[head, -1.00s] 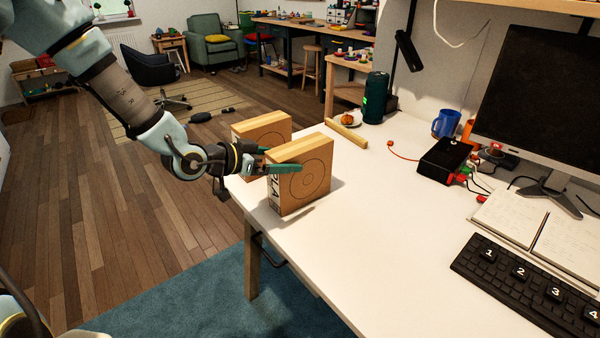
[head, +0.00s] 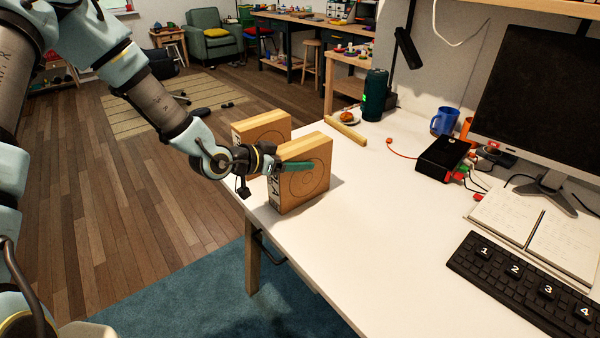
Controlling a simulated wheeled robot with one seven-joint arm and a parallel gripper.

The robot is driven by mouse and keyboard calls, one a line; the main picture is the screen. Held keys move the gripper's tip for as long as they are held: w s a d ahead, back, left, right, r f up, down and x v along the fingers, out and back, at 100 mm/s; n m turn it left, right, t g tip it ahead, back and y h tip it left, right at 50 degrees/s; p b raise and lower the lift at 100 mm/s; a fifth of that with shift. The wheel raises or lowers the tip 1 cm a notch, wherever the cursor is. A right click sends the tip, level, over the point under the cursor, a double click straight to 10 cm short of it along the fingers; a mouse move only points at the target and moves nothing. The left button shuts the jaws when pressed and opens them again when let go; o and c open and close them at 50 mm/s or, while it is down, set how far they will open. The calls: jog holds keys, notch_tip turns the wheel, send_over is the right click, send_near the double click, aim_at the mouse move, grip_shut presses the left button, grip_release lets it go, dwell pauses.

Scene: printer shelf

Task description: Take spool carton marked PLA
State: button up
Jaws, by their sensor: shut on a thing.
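The spool carton marked PLA (head: 304,182), a brown box with a circle printed on its front, stands upright near the left edge of the white table. Its white label faces left and is partly covered by my gripper. My gripper (head: 296,160) reaches in from the left and is shut on this carton. One green finger lies across its front face; the other finger is mostly hidden behind it. I see no clear gap under the carton. A second similar carton (head: 262,128) stands just behind, its label mostly hidden.
A wooden bar (head: 346,131), a plate (head: 347,119) and a dark green canister (head: 375,95) are farther back on the table (head: 370,235). A black box (head: 442,155), monitor and keyboard (head: 525,283) are to the right. The table's middle is clear.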

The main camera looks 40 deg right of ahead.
grip_shut()
jog(key=shift+r, duration=0.2)
dwell(0.4)
